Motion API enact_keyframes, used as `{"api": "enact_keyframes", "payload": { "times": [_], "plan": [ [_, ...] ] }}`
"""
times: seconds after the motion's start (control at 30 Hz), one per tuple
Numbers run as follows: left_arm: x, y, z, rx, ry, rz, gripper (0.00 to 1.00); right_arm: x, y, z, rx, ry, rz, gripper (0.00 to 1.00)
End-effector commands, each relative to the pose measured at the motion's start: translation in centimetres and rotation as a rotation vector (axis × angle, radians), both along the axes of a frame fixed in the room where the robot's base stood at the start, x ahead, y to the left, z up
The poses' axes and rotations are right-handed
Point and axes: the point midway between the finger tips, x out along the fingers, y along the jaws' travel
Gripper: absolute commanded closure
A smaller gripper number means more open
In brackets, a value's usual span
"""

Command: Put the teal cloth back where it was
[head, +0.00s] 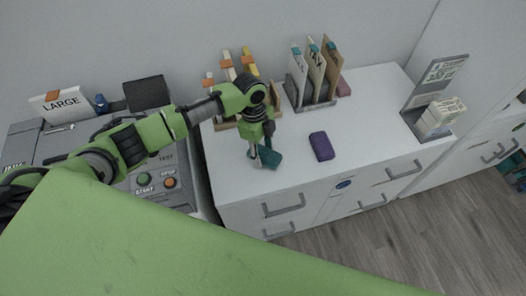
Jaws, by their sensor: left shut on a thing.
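The teal cloth (269,156) is at the left front part of the white desk top. My left gripper (258,158) points down and is shut on the cloth, which shows to the right of the fingers. The cloth is at or just above the desk surface; I cannot tell whether it touches. My right gripper is not in view.
A purple block (321,146) lies right of the cloth. Behind stand a file holder (312,88) and a wooden rack (226,123), partly hidden by my arm. A grey stand (436,92) with cards is at right. A control panel (154,190) is at left. The right desk middle is clear.

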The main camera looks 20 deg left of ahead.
Motion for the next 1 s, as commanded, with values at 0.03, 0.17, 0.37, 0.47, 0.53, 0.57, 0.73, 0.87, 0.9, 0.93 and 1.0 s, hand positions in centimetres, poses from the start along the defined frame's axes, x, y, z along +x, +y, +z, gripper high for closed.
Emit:
{"api": "enact_keyframes", "payload": {
  "times": [0.03, 0.17, 0.37, 0.47, 0.53, 0.57, 0.73, 0.87, 0.9, 0.93, 1.0],
  "plan": [
    [0.0, 0.0, -0.3, 0.000, 0.001, 0.002, 0.75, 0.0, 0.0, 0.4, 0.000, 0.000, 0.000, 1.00],
    [0.0, 0.0, -1.1, 0.000, -0.001, 0.000, 0.75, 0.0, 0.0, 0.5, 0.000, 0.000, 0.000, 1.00],
    [0.0, 0.0, -1.1, 0.000, -0.002, 0.000, 0.75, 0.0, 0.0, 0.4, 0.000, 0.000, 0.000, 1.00],
    [0.0, 0.0, -1.2, 0.000, -0.002, 0.000, 0.50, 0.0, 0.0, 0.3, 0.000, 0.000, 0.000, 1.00],
    [0.0, 0.0, -1.2, 0.000, -0.002, 0.000, 0.41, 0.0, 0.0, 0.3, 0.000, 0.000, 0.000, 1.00],
    [0.0, 0.0, -1.2, 0.000, -0.002, 0.000, 0.41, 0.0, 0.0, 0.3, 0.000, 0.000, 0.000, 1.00],
    [0.0, 0.0, -1.2, 0.000, -0.002, 0.001, 0.41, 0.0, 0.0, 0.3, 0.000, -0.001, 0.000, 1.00],
    [0.0, 0.0, -1.0, 0.000, -0.002, 0.000, 0.41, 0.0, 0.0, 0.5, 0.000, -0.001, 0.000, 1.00],
    [0.1, 0.0, -0.8, -0.001, -0.003, 0.001, 0.41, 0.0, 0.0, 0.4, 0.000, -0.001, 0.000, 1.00],
    [0.1, 0.0, -0.6, -0.002, -0.004, 0.001, 0.41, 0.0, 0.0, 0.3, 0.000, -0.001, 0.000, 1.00],
    [0.2, 0.2, 0.2, -0.002, -0.005, 0.002, 0.41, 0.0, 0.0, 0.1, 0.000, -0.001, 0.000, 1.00]
  ]
}}
